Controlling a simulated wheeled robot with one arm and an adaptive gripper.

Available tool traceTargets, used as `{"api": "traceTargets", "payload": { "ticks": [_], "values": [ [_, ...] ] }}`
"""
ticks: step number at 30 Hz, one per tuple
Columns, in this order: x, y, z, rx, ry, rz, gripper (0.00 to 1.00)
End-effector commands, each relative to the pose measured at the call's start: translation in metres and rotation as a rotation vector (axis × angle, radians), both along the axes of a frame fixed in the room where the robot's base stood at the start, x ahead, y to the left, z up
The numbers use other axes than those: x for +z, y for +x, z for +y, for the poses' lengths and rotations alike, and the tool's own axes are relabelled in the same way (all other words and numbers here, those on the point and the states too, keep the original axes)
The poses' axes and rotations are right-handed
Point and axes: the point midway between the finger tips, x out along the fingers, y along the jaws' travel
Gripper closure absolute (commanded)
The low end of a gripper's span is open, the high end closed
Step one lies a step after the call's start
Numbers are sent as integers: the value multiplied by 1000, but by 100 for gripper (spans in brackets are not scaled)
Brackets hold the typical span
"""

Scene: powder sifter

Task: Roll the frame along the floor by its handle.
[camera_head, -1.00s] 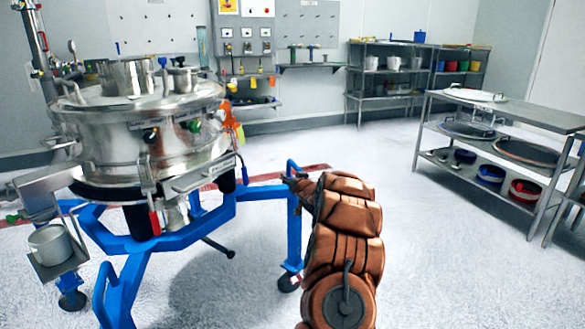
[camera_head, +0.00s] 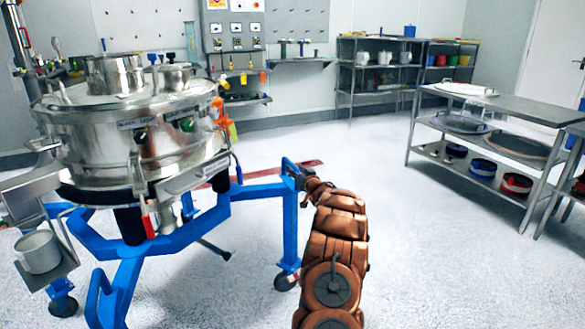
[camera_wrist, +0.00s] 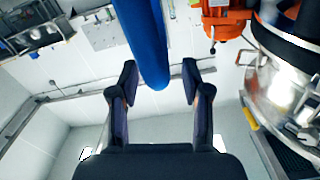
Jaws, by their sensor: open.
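The blue tubular frame (camera_head: 180,240) stands on casters on the floor at left and carries the steel sifter (camera_head: 130,140). My gripper (camera_head: 300,177) is at that top, small and partly hidden by my brown arm. In the wrist view my gripper (camera_wrist: 159,76) is open, with one finger on each side of a blue tube (camera_wrist: 148,40). The rounded tube end lies between the fingers, with gaps on both sides. I see no clear contact.
A steel rack (camera_head: 495,112) with lids and coloured sieves stands at right. Another shelf (camera_head: 375,75) stands by the back wall. A caster (camera_head: 286,280) sits under the right upright. The white floor (camera_head: 420,270) at centre right is clear.

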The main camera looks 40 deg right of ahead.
Motion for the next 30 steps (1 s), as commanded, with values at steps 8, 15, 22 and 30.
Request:
{"api": "traceTargets", "payload": {
  "ticks": [8, 15, 22, 30],
  "values": [
    [-2, 21, -9, -1, -1, 1, 52],
    [-3, 32, -15, -4, 1, 3, 52],
    [-1, 38, -16, -2, 1, -1, 52],
    [-1, 39, -16, -3, 1, -1, 52]
  ]
}}
